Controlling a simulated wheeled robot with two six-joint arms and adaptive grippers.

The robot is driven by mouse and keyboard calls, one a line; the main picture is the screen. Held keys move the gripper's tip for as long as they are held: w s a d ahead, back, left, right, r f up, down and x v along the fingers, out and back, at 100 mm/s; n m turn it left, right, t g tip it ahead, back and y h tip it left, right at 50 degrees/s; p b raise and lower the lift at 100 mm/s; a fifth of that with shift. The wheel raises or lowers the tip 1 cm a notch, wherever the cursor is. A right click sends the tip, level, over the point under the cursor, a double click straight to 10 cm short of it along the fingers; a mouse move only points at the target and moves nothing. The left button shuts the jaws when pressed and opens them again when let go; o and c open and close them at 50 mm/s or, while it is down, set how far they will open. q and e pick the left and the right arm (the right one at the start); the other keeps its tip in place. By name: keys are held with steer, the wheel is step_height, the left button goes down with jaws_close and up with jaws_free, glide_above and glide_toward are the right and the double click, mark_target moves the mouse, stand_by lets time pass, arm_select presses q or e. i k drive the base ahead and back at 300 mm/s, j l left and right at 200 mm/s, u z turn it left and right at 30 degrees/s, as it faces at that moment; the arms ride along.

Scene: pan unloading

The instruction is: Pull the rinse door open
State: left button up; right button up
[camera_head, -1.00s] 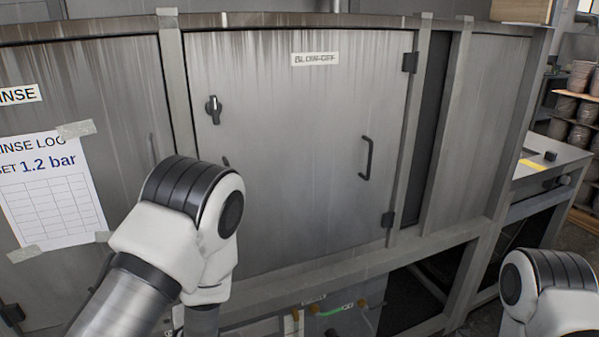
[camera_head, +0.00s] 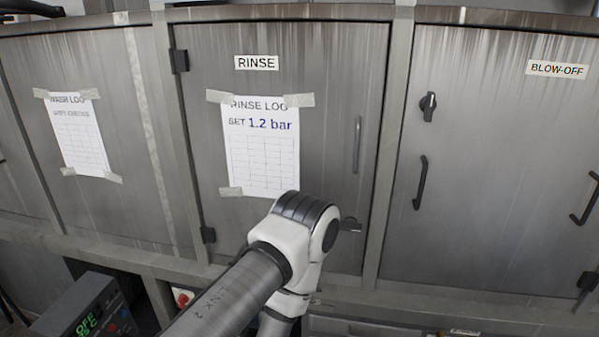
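The rinse door (camera_head: 325,75) is a streaked grey metal panel in the middle of the head view, under a "RINSE" label (camera_head: 256,63). It looks shut in its frame, with dark hinges (camera_head: 179,60) on its left edge. A vertical bar handle (camera_head: 357,145) is near its right edge. A small dark latch-like part (camera_head: 350,226) shows lower down, beside my arm. My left arm crosses in front of the door's lower part, with its white and black joint below the paper log. My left gripper is out of sight. My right arm and gripper are not in view.
A taped rinse log (camera_head: 262,150) reading "1.2 bar" hangs on the door. The blow-off door (camera_head: 490,170), with a knob (camera_head: 428,106) and handles, is to the right. A wash log (camera_head: 78,135) hangs left. A control box (camera_head: 85,310) stands lower left.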

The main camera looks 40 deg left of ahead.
mark_target(272, 109)
steer(key=u, duration=1.2)
